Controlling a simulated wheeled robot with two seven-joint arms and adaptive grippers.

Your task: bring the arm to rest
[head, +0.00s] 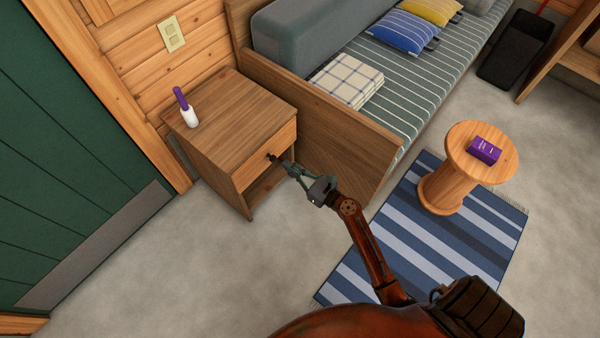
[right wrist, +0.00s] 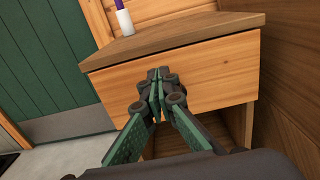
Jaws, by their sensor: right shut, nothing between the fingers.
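My right arm reaches out from the bottom of the head view. Its gripper (head: 283,164) is shut and empty, in front of the drawer of a wooden nightstand (head: 222,152). In the right wrist view the shut fingers (right wrist: 157,88) overlap the middle of the drawer front (right wrist: 215,77). I cannot tell whether they touch it. The drawer looks closed, and its knob, if any, is hidden behind the fingers. My left gripper is not in view.
A white bottle with a purple top (head: 187,108) stands on the nightstand. A striped daybed (head: 420,88) is to its right. A round wooden stool (head: 463,160) with a purple box (head: 484,150) stands on a blue striped rug (head: 440,235). Bare floor lies left of my arm.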

